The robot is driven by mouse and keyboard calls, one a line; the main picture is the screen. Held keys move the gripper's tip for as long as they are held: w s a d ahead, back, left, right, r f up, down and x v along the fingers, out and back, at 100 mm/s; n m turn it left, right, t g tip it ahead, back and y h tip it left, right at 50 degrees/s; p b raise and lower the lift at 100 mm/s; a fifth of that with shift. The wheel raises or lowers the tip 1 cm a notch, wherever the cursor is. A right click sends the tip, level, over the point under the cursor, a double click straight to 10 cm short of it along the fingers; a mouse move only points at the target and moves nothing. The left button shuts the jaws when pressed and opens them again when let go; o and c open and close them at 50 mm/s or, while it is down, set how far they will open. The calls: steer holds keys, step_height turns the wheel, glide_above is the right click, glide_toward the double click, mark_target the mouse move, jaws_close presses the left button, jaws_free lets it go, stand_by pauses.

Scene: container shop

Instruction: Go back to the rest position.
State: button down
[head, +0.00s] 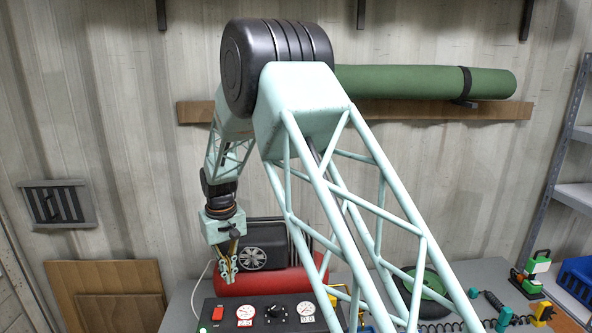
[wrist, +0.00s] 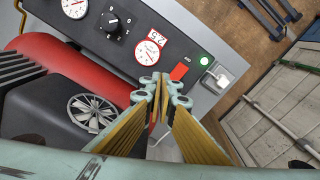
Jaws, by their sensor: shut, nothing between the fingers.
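My gripper (head: 228,272) hangs from my pale green arm at the left of the head view, fingers pointing down. In the wrist view my gripper (wrist: 163,82) shows its yellow-lined fingers meeting at the tips, with nothing between them. It is in front of a red tank (head: 262,284) with a black motor housing (head: 266,244). The control panel (head: 268,314), with gauges, a black knob and a red switch, is below it in the head view. The fingertips overlap the panel's edge in the wrist view; I cannot tell the exact gap.
A green roll (head: 420,82) lies on a wooden wall shelf (head: 400,110) behind my arm. Wooden boards (head: 110,285) lean at the lower left. A metal rack (head: 565,140) and a blue bin (head: 577,278) are at the right. A small green-and-black device (head: 532,275) stands on the bench.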

steer(key=s+d+r+m+t+b, duration=0.1)
steer(key=s+d+r+b, duration=0.1)
steer(key=s+d+r, duration=0.6)
steer(key=s+d+r+m+b, duration=0.1)
steer(key=s+d+r+b, duration=0.25)
steer(key=d+r, duration=0.45)
steer(key=s+d+r+m+t+b, duration=0.1)
steer(key=s+d+r+b, duration=0.1)
steer(key=s+d+r, duration=0.65)
steer(key=s+d+f+m+b, duration=0.1)
steer(key=s+d+f+b, duration=0.1)
steer(key=s+d, duration=0.4)
steer(key=s+d+f+m+t+b, duration=0.1)
steer(key=s+d+f+b, duration=0.2)
steer(key=s, duration=1.1)
steer(key=s+d+f+m+b, duration=0.1)
steer(key=s+d+f+b, duration=0.1)
steer(key=s+d, duration=0.7)
steer(key=shift+s+d+f+t+b, duration=0.15)
steer(key=shift+s+t+b, duration=0.15)
steer(key=shift+s, duration=0.75)
